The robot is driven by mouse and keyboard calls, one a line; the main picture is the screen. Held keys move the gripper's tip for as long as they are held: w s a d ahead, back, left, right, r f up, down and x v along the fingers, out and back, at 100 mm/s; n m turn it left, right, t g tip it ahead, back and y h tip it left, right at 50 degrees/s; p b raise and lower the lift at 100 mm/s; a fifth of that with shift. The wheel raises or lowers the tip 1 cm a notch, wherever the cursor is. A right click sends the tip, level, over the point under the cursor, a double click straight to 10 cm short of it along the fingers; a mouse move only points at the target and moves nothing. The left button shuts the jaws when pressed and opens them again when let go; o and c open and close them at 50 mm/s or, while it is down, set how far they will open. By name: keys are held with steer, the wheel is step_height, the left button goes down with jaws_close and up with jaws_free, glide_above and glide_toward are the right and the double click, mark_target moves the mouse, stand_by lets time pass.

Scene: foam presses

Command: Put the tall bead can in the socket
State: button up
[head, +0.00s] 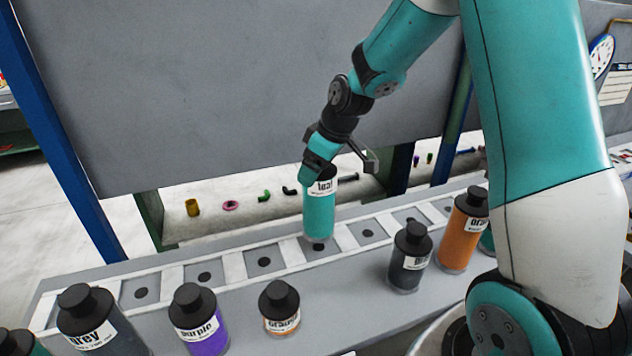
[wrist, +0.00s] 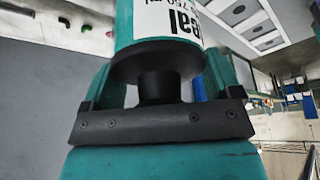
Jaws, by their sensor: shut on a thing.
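A tall teal can (head: 319,216) with a white label reading "teal" hangs upright from my gripper (head: 328,163). In the wrist view my gripper (wrist: 160,88) is shut on the black cap of the can (wrist: 124,22), one finger on each side. In the head view the can's base appears over the row of square sockets in the pale rail (head: 235,267), between two empty sockets (head: 265,261) (head: 368,233).
On the near shelf stand a grey can (head: 105,335), a purple can (head: 205,334), a short orange can (head: 281,318), a black can (head: 402,277) and a tall orange can (head: 455,253). A large grey panel (head: 230,90) rises behind the rail. Small coloured parts lie beyond.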

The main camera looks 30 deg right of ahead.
steer(key=shift+f+p, duration=0.4)
steer(key=shift+f, duration=2.15)
steer(key=o, duration=1.3)
steer(key=shift+s+d+r, duration=0.1)
steer(key=shift+d+r, duration=0.05)
steer(key=shift+r, duration=0.4)
steer(key=b+v, duration=0.2)
steer(key=v, duration=0.8)
steer(key=shift+s+r, duration=0.2)
steer(key=s+a+r+g+y, duration=0.1)
steer(key=s+a+r+g, duration=0.15)
steer(key=s+a, duration=1)
steer(key=shift+g+y, duration=0.4)
steer(key=shift+g, duration=0.15)
steer(key=s+a, duration=0.2)
steer(key=s, duration=0.2)
steer(key=s+a, duration=0.3)
steer(key=s, duration=0.1)
steer(key=s+a, duration=0.2)
steer(key=s, duration=0.2)
steer(key=shift+a+r, duration=0.1)
steer(key=shift+a, duration=0.25)
